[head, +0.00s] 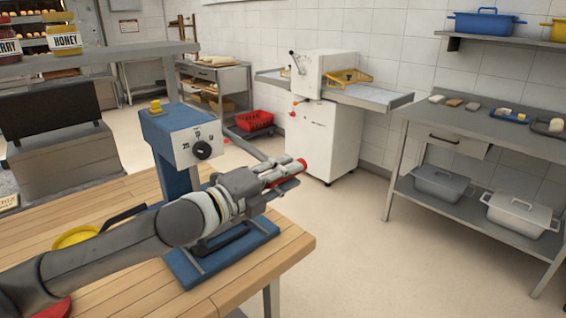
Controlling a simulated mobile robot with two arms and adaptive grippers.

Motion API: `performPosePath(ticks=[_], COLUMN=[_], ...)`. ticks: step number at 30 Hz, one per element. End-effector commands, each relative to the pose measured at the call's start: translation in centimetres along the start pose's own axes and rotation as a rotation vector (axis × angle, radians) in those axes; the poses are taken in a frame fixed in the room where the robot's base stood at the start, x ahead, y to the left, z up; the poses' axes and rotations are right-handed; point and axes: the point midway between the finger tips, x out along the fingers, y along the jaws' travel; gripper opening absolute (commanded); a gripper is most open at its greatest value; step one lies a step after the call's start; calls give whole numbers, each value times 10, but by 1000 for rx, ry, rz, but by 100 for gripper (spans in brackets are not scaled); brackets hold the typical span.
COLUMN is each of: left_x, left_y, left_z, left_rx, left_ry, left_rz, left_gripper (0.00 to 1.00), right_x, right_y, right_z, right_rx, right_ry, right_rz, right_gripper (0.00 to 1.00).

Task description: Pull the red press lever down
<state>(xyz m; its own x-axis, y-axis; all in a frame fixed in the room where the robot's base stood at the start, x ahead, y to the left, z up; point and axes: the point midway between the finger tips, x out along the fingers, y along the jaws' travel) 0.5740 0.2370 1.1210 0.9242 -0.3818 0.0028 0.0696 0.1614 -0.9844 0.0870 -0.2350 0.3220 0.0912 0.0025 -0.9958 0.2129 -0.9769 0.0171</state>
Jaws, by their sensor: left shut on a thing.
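A blue press (173,180) with a grey front panel and a black knob stands on the wooden table (130,205). My left arm reaches across the table in front of it. My left gripper (285,173) is shut on the red press lever (302,164), whose red end shows at the fingertips to the right of the press. The rest of the lever is mostly hidden behind the gripper. The press's blue base lies under my wrist near the table's right edge. My right gripper is not in view.
A yellow round item (75,237) lies on the table behind my forearm. Jars (67,40) stand on a grey shelf at upper left. A white machine (325,125) and a steel table (480,130) stand beyond, across open floor.

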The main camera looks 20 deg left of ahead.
Motion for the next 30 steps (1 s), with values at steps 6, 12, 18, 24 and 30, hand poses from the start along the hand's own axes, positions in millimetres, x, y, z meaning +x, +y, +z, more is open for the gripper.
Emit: performPosePath(ticks=[6, 12, 18, 24, 30], left_x=[0, 0, 0, 0, 0], left_y=[25, 29, 30, 30, 28], left_z=[-5, -5, -5, -5, -5], left_rx=[52, 73, 75, 73, 73], left_ry=[9, 10, 9, 8, 9], left_rz=[10, 10, 12, 13, 9], left_gripper=[0, 0, 0, 36, 48], right_x=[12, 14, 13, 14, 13], right_y=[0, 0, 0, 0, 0], right_z=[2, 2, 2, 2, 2], right_rx=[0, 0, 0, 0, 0], right_ry=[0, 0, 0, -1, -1], right_rz=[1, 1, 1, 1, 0], right_gripper=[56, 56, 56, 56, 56])
